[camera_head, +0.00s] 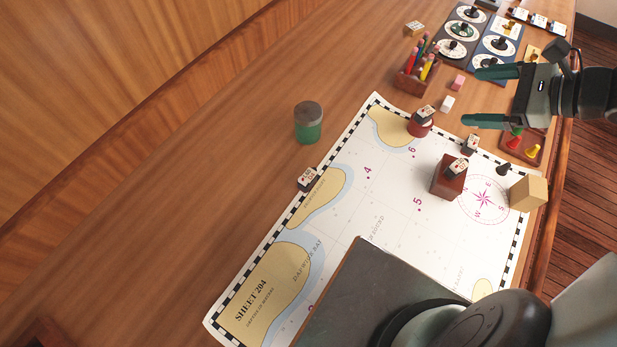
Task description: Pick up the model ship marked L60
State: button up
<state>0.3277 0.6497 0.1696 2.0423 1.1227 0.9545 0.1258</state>
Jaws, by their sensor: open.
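Several small dark model ships with white marked tops are in view, their marks too small to read, so I cannot tell which is L60. One ship (307,179) sits at the chart's left edge. Another ship (424,113) is on a round red-brown block (419,129). A third ship (471,144) is at the chart's right edge, and one more ship (456,168) is on a brown box (446,181). My gripper (478,97) is open and empty at the upper right, its two teal fingers apart and pointing left.
The chart (345,225) covers the table's middle. A green jar (308,124) stands left of it. A pencil box (415,78), dial panels (461,36), a pale block (528,193) and a tray of pegs (522,146) stand around. The table's left part is bare.

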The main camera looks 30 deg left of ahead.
jog(key=s+d+r+n+h, duration=0.3)
jog(key=s+r+n+h, duration=0.5)
jog(key=s+r+n, duration=0.8)
jog(key=s+a+f+m+g+y, duration=0.3)
jog(key=a+f+m+g+y, duration=0.45)
jog(key=a+f, duration=0.7)
jog(key=m+t+y, duration=0.4)
jog(key=m+t, duration=0.3)
jog(key=m, duration=0.6)
send_near(313, 179)
jog(key=shift+w+a+r+h, duration=0.25)
jog(key=shift+w+a+r, duration=0.05)
jog(key=shift+a+r, duration=0.1)
jog(key=shift+a+f, duration=0.15)
jog(key=shift+f, duration=0.2)
jog(key=x, duration=1)
jog(key=shift+s+a+f, duration=0.15)
jog(key=shift+s+a, duration=0.1)
